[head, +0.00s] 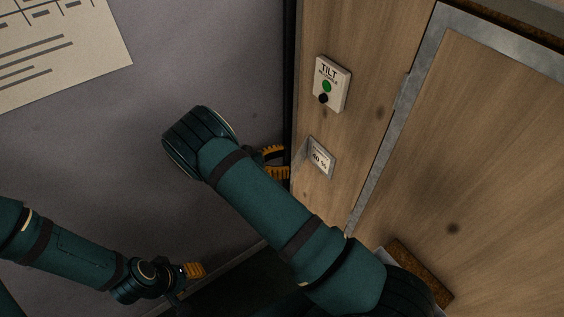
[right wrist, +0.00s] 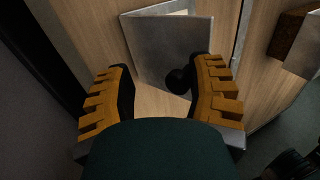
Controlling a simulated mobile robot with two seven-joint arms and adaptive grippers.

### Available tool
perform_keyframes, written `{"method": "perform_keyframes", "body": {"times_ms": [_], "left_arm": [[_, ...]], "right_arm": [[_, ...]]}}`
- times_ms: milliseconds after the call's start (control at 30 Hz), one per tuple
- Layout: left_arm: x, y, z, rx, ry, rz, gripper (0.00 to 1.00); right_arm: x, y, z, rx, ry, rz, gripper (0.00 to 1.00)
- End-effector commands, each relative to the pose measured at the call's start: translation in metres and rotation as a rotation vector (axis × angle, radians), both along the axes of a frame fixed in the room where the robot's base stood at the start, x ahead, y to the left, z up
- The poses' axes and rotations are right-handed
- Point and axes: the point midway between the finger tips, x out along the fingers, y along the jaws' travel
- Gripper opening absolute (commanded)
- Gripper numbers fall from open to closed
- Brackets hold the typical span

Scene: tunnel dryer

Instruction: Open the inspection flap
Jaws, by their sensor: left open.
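The inspection flap appears as a grey metal plate (right wrist: 158,45) with a round black knob (right wrist: 180,80) in the right wrist view. It looks angled out from the wooden panel, with a pale surface behind its upper edge. My right gripper (right wrist: 158,98) is open, its orange fingers apart on either side of the lower plate. The knob lies between them, closer to the right finger; I cannot tell if they touch. In the head view my right gripper (head: 274,161) is partly hidden behind my arm. My left gripper (head: 193,270) is open and empty, low at the left.
The wooden panel (head: 370,55) carries a TILT box (head: 332,84) with a green and a black button. Below it is a small plate reading about 40 % (head: 320,158). A metal-framed wooden door (head: 475,140) stands at the right. A paper sheet (head: 60,50) hangs on the grey wall.

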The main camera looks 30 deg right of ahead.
Motion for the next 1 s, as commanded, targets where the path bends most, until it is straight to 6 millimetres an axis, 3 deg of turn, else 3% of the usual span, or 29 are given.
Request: {"method": "perform_keyframes", "body": {"times_ms": [333,700,1000], "left_arm": [[0.000,0.000,0.000,0.000,0.000,0.000,0.47],[0.000,0.000,0.000,0.000,0.000,0.000,0.47],[0.000,0.000,-0.001,0.000,0.000,0.000,0.47]], "right_arm": [[-0.001,0.002,0.006,0.004,0.001,0.001,0.54],[-0.001,0.001,0.071,0.004,0.000,0.000,0.54],[-0.001,0.000,0.098,0.002,0.001,0.000,0.54]]}}
